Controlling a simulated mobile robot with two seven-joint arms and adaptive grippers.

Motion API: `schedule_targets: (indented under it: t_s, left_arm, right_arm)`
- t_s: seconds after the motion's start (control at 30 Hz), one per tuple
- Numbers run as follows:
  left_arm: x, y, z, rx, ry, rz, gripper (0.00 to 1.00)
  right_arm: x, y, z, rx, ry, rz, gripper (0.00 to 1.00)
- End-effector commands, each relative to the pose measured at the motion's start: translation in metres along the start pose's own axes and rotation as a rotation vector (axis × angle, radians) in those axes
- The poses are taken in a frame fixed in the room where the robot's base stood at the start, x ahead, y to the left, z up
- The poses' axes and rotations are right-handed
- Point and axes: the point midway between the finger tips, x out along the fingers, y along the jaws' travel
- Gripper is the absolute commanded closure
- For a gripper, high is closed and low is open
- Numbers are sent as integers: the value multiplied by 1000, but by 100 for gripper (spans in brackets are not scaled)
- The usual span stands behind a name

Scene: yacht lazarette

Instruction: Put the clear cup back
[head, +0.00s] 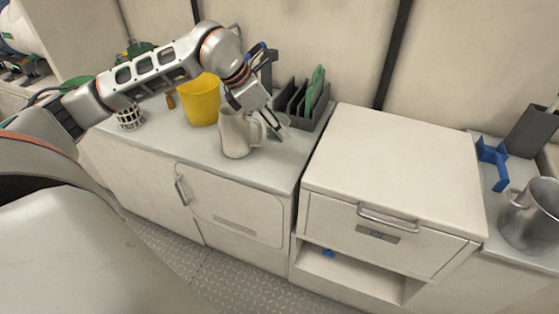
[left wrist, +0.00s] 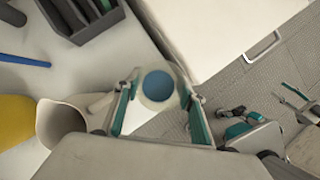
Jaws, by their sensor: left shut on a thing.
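My left gripper (head: 272,126) is above the left counter and is shut on the clear cup (head: 283,121). In the left wrist view the cup (left wrist: 157,104) sits between the two teal-padded fingers, with a round blue patch showing at it. A cream pitcher (head: 235,134) stands on the counter just left of the gripper. It also shows in the left wrist view (left wrist: 62,122). My right gripper is not seen in the head view; teal and grey parts at the right of the left wrist view look like mine, but their state is unclear.
A dark slotted rack (head: 299,104) holding a green board stands behind the gripper. A yellow bucket (head: 201,101) stands behind the pitcher. The white drawer cabinet (head: 395,150) has a bare top. A metal jug (head: 530,215) and blue bracket (head: 490,160) are at right.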

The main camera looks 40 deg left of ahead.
Motion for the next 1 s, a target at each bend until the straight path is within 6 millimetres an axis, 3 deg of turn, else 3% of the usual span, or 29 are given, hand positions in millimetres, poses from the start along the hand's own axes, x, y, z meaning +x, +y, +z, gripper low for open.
schedule_targets:
  t_s: [0.03,0.1,0.3,0.57,0.8,1.0]
  left_arm:
    - [17,-1,-11,-2,10,-5,77]
    - [31,-1,-19,-1,9,-5,77]
    - [60,-1,-35,0,4,-3,77]
    - [73,0,-42,1,1,-1,77]
    - [103,-1,-60,-1,5,-3,77]
    - [103,0,-59,2,-1,0,77]
  right_arm:
    - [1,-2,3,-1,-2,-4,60]
    - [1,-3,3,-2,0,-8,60]
    - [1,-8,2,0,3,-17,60]
    - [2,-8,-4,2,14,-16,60]
    - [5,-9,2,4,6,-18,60]
    - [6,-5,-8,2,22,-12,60]
